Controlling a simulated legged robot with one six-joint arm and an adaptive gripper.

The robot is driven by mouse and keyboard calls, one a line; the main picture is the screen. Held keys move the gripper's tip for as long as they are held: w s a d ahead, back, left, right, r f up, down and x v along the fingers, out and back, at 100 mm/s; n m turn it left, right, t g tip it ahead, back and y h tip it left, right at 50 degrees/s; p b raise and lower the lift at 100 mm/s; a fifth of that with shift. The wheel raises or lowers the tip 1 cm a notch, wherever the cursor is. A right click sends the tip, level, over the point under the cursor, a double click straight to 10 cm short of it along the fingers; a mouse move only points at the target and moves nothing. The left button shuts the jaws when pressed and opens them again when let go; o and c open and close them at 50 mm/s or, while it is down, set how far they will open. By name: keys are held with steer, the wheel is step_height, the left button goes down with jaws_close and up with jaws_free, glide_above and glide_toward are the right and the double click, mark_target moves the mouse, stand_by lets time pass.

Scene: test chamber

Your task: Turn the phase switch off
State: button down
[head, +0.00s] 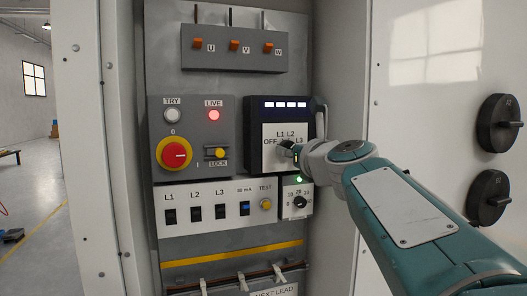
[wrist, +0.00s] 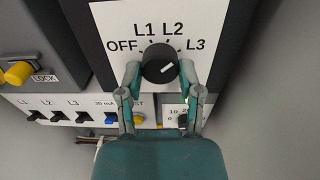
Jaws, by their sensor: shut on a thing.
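The phase switch is a round black knob (wrist: 158,58) on a white plate (wrist: 105,20) marked OFF, L1, L2 and L3. A short white mark on the knob slants up to the right, roughly toward the L3 side. My gripper (wrist: 160,72) is shut on the knob, one finger on its left side and one on its right. In the head view, my gripper (head: 291,151) reaches the black phase switch box (head: 254,150) from the right and hides most of the knob. The box has a lit white display (head: 286,104) on top.
Left of the box is a panel with a red-and-yellow rotary switch (head: 174,154), a lit red LIVE lamp (head: 213,115) and a yellow LOCK switch (head: 216,152). Below are a row of breakers (head: 196,214) and a small dial (head: 299,201). Cabinet walls stand close on both sides.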

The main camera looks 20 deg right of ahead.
steer(key=n, duration=2.2)
steer(key=shift+w+f+n+h, duration=0.1)
steer(key=shift+f+n+h, duration=0.1)
steer(key=shift+n+h, duration=0.2)
stand_by(0.3)
steer(key=shift+c, duration=1.3)
jaws_free()
steer(key=shift+a, duration=0.1)
steer(key=shift+r, duration=0.15)
